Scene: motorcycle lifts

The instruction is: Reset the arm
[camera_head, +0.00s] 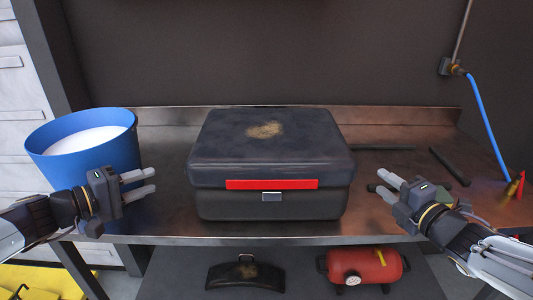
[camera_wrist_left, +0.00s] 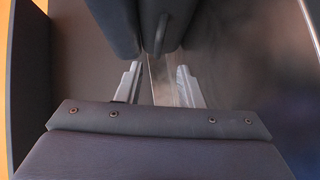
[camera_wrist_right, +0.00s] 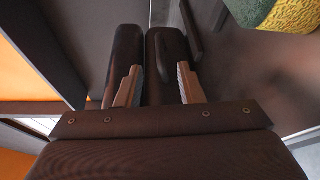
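My left gripper (camera_head: 146,181) is in the head view, in front of the blue bucket and left of the black case. Its two pale fingers point right with a gap and nothing between them. My right gripper (camera_head: 384,183) is right of the case over the bench. Its fingers point left towards the case, slightly apart and empty. The fingers also show in the left wrist view (camera_wrist_left: 142,30) and in the right wrist view (camera_wrist_right: 146,50). Both arms are bent inward from the sides and touch nothing that I can see.
A closed black case (camera_head: 270,150) with a red strip stands on the metal bench (camera_head: 165,215). A blue bucket (camera_head: 105,163) with white contents stands left. Dark rods (camera_head: 450,166) and a blue hose (camera_head: 484,115) are at right. A red tank (camera_head: 370,268) sits below.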

